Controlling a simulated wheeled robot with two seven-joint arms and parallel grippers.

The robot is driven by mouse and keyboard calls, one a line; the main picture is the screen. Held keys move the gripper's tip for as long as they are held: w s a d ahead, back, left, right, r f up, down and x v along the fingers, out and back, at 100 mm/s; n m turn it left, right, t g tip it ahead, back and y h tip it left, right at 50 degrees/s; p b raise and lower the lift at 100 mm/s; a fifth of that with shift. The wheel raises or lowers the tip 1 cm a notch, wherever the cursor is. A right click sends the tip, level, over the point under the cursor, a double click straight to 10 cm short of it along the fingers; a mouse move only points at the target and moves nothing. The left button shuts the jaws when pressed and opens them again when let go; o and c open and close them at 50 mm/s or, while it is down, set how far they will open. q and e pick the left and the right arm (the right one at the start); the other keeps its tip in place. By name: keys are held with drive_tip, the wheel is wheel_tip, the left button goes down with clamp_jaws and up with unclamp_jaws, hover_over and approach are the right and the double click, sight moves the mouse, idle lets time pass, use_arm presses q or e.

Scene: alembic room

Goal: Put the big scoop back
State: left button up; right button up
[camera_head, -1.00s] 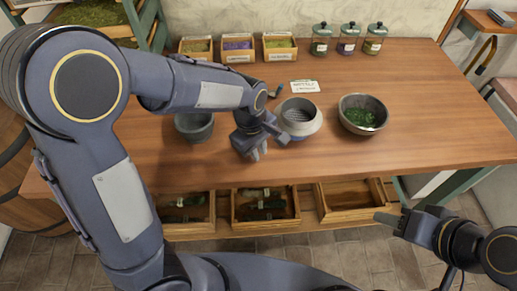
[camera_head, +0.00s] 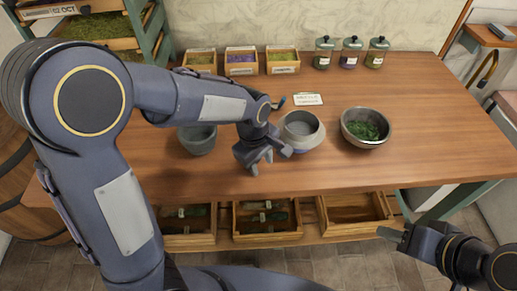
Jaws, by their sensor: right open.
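I cannot make out the big scoop for certain. A small blue-teal piece (camera_head: 279,102), perhaps a handle, shows behind my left wrist, mostly hidden by the arm. Dark tools lie in the left open drawer (camera_head: 188,240) and the middle open drawer (camera_head: 267,237), too small to tell apart. The right open drawer (camera_head: 355,213) looks empty. My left gripper (camera_head: 262,163) is above the table, left of a pale round vessel; its fingers look apart and empty. My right gripper (camera_head: 388,234) is open and empty, in front of the table beside the right drawer.
On the wooden table (camera_head: 430,150) stand a grey pot (camera_head: 197,140), the pale vessel (camera_head: 301,131) and a bowl of green leaves (camera_head: 365,128). A label card (camera_head: 308,99) lies behind them. Several small boxes and lidded jars line the back. The table's right side is clear.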

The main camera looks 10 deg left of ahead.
use_arm(q)
wheel_tip(320, 180, up, 11)
drive_tip(key=s+a, duration=0.1)
drive_tip(key=s+a+m+t+h, duration=0.1)
drive_tip(key=s+a+m, duration=0.3)
drive_tip(key=s, duration=0.4)
drive_tip(key=s+a+f+m+t+h, duration=0.1)
drive_tip(key=s+a+m+t, duration=0.2)
drive_tip(key=s+a+m, duration=0.2)
drive_tip(key=shift+s+a+t+p, duration=0.35)
drive_tip(key=shift+s+a, duration=0.4)
drive_tip(key=shift+s, duration=1.1)
